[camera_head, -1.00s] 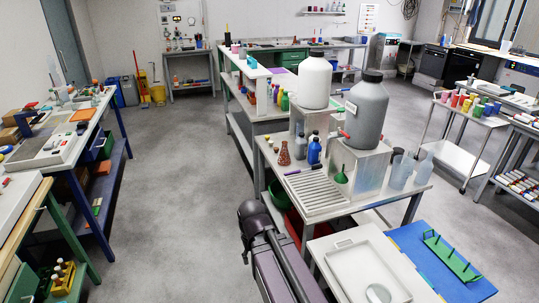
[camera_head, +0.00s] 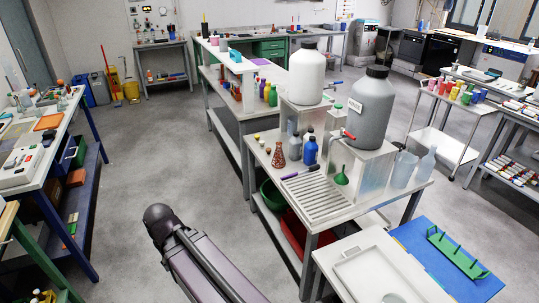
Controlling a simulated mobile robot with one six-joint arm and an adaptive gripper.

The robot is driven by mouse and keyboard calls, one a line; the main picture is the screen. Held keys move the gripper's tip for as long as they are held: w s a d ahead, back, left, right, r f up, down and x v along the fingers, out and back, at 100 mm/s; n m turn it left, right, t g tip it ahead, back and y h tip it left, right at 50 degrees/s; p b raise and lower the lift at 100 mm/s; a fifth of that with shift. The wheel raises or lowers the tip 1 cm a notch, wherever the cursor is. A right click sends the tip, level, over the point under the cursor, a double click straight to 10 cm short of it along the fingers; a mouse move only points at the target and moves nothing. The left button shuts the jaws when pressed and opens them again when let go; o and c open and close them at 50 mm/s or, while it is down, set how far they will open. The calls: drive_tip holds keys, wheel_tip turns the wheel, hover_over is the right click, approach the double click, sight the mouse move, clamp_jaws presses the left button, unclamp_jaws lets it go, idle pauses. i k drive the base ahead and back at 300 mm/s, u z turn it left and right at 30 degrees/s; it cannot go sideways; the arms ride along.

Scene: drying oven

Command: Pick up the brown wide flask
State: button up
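A reddish-brown conical flask (camera_head: 279,155), wide at the base with a narrow neck, stands upright on the grey workbench (camera_head: 262,163). It is at the bench's left side, behind the ribbed drain tray. It looks patterned, but it is too small to tell more. My arm shows at the bottom, left of the bench and well apart from the flask. My gripper is not visible, so I cannot tell its state.
Beside the flask stand a blue bottle (camera_head: 310,151) and grey bottles. A ribbed tray (camera_head: 316,196) and green funnel (camera_head: 342,176) are in front and right. Large white (camera_head: 307,76) and grey (camera_head: 370,108) canisters rise behind. Open floor (camera_head: 175,150) lies left of the bench.

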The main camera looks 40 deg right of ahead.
sight(278, 162)
drive_tip(key=z, duration=0.05)
drive_tip(key=i, duration=0.75)
drive_tip(key=z, duration=0.85)
drive_tip(key=i, duration=0.65)
drive_tip(key=z, duration=0.4)
